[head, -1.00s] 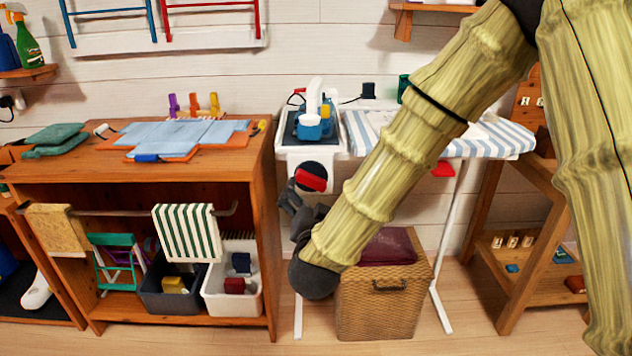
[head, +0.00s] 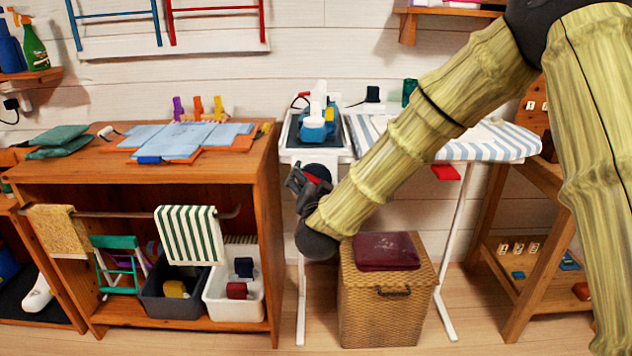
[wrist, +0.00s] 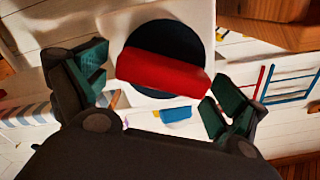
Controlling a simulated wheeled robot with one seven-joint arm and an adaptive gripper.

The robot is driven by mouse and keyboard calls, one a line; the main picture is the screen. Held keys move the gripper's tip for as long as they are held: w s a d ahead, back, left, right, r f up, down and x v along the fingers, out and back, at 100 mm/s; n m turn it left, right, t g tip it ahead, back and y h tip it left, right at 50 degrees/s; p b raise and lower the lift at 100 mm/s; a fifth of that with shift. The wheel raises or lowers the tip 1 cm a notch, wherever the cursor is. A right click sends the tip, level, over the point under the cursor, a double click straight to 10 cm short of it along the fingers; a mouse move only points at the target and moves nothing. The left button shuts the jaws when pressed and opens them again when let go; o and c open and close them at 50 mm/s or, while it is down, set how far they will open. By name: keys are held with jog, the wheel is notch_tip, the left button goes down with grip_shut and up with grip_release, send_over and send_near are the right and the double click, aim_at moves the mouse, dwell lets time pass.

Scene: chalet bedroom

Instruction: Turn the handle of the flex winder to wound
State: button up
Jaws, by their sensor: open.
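The flex winder is a dark round disc (wrist: 150,40) with a red bar handle (wrist: 160,75) across it, on a white panel at the end of the ironing board. In the wrist view the handle lies nearly level, tilting down to the right. My gripper (wrist: 152,92) is open, with one green-padded finger on each side of the handle; I cannot tell whether either touches it. In the head view my gripper (head: 306,190) is in front of the winder and hides most of it; a bit of the red handle (head: 314,180) shows. Any markings on the winder cannot be read.
The ironing board (head: 500,140) with a striped cover extends right of the winder, its iron rest (head: 290,140) above. A wooden cabinet (head: 262,215) stands close on the left. A wicker basket (head: 360,315) with a dark red lid stands below my arm.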

jog(key=c, duration=1)
jog(key=shift+m, duration=0.5)
jog(key=o, duration=1)
